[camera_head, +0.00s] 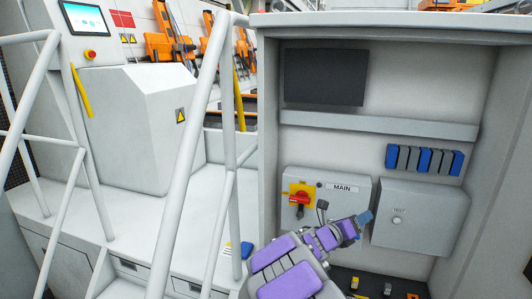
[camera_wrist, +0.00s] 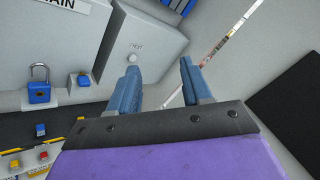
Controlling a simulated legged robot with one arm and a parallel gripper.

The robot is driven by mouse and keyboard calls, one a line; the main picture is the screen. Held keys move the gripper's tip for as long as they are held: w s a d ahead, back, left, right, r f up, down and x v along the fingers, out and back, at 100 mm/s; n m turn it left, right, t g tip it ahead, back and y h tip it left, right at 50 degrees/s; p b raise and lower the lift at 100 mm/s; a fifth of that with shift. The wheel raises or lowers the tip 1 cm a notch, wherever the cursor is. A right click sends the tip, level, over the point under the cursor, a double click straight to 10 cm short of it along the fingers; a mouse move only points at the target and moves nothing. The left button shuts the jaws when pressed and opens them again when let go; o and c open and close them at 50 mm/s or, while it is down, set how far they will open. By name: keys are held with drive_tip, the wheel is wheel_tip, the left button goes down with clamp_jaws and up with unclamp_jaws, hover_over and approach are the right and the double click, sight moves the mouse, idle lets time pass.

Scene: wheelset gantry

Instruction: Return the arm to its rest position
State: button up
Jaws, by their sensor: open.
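My purple arm with its gripper (camera_head: 362,219) reaches up into the open grey cabinet in the head view, in front of the lower panels. In the wrist view my gripper (camera_wrist: 163,90) has two blue fingers set apart with nothing between them. The fingers point toward the lower edge of the grey TEST box (camera_wrist: 140,35) and the cabinet's side wall. The TEST box also shows in the head view (camera_head: 415,225), just right of the fingertips. I cannot tell how close the fingertips are to it.
The MAIN box (camera_head: 345,190) carries a red and yellow rotary switch (camera_head: 299,199). A blue padlock (camera_wrist: 39,86) shows in the wrist view. Small coloured items lie on the dark cabinet floor (camera_head: 375,280). White railings (camera_head: 195,150) stand left of the cabinet.

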drive_tip(key=s+d+f+m+g+y+b, duration=0.1)
drive_tip(key=s+d+m+g, duration=0.2)
drive_tip(key=s+m, duration=0.45)
drive_tip(key=s+d+m+g+y+b, duration=0.1)
drive_tip(key=s+d+m+g, duration=0.3)
drive_tip(key=s, duration=0.6)
drive_tip(key=s+d+f+m+g+b, duration=0.1)
drive_tip(key=s+d+m+g, duration=0.15)
drive_tip(key=s+m, duration=0.55)
drive_tip(key=s+a+f+m+g+y+b, duration=0.1)
drive_tip(key=s+a+f+m+y, duration=0.3)
drive_tip(key=s+a, duration=0.3)
drive_tip(key=s+a+f+m+y+b, duration=0.1)
drive_tip(key=s+a+f+m+y, duration=0.3)
drive_tip(key=s+a, duration=0.4)
drive_tip(key=s+a+f+m+g+y+b, duration=0.1)
drive_tip(key=s+a+f+m+y, duration=0.3)
drive_tip(key=s+a+m, duration=0.2)
drive_tip(key=s+a, duration=0.2)
drive_tip(key=s, duration=0.1)
drive_tip(key=shift+s+g+y+b, duration=0.35)
drive_tip(key=shift+s+y+b, duration=0.05)
